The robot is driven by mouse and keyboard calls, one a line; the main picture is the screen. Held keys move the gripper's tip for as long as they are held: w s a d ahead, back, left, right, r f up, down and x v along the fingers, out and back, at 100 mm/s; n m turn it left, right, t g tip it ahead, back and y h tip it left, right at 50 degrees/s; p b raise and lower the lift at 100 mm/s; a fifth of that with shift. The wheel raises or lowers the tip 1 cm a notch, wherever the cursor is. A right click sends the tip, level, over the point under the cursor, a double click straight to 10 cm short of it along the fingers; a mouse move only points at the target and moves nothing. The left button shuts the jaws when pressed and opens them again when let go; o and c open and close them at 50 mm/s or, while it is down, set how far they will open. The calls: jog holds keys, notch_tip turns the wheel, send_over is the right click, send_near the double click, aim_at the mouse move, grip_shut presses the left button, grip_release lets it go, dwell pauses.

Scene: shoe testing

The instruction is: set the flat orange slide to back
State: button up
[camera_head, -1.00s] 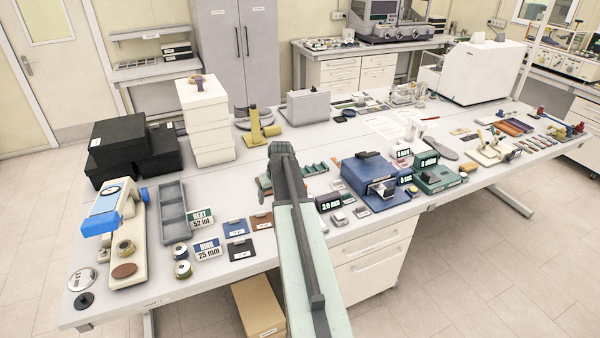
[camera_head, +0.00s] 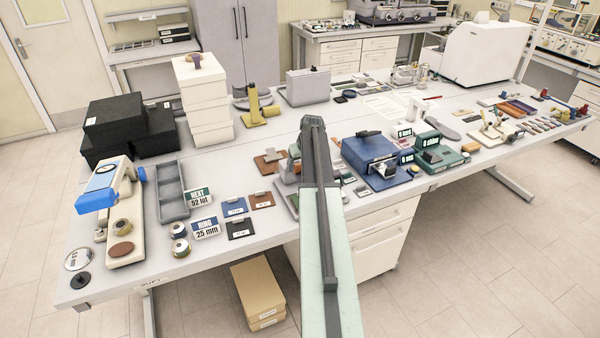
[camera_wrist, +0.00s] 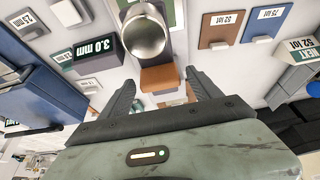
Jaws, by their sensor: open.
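A flat orange-brown block (camera_wrist: 159,79), which looks like the orange slide, shows in the wrist view on a grey device below a round silver cylinder (camera_wrist: 146,36). My gripper (camera_wrist: 160,77) is open, with one dark finger on each side of the block in the picture. I cannot tell whether either finger touches it. In the head view my arm covers the slide and the fingertips.
A blue device (camera_head: 372,158) stands close to the right of my arm. A dark 3.0 mm display (camera_wrist: 88,54) is near the left finger in the wrist view. Small labelled mats (camera_head: 235,207) and a grey tray (camera_head: 172,192) lie to the left.

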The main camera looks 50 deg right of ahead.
jog(key=shift+c, duration=0.6)
grip_shut()
jog(key=w, duration=0.1)
jog(key=w+d, duration=0.1)
jog(key=w, duration=0.1)
jog(key=shift+d+r, duration=0.1)
jog(key=shift+d, duration=0.05)
jog(key=shift+r, duration=0.15)
jog(key=w+d, duration=0.1)
jog(key=w, duration=0.1)
jog(key=w+d, duration=0.1)
jog(key=w, duration=0.2)
jog(key=w+d, duration=0.1)
jog(key=w, duration=0.2)
jog(key=shift+w+d+f, duration=0.1)
jog(key=shift+w+f, duration=0.1)
jog(key=shift+w, duration=0.05)
